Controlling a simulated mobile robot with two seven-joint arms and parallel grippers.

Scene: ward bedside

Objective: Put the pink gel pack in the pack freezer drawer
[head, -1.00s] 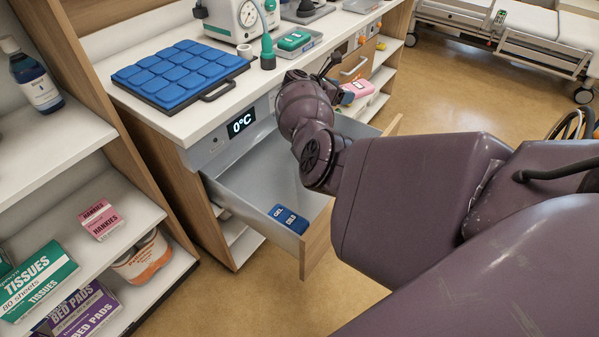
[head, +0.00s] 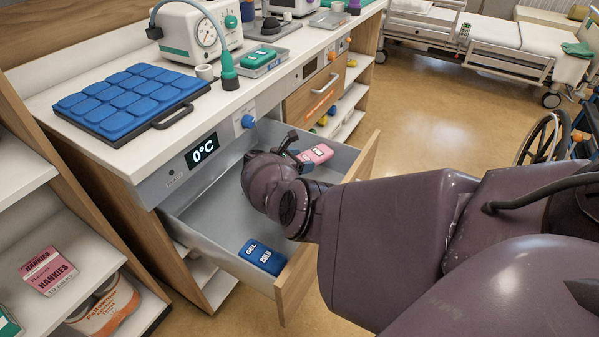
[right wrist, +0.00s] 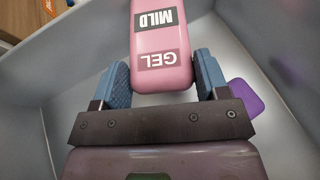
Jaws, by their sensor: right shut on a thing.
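The pink gel pack (head: 319,153), labelled GEL MILD in the right wrist view (right wrist: 162,62), is between the blue-padded fingers of my right gripper (right wrist: 161,84). The right gripper (head: 303,150) is shut on it, at the far right end of the open freezer drawer (head: 215,203). The drawer's grey walls surround the pack in the right wrist view. Whether the pack touches the drawer floor cannot be told. My left gripper is not in view.
A blue gel pack (head: 262,257) labelled COLD lies in the drawer by its front panel. A purple item (right wrist: 246,98) lies in the drawer right of the gripper in the wrist view. A blue padded mat (head: 130,100) lies on the counter. The drawer's middle floor looks clear.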

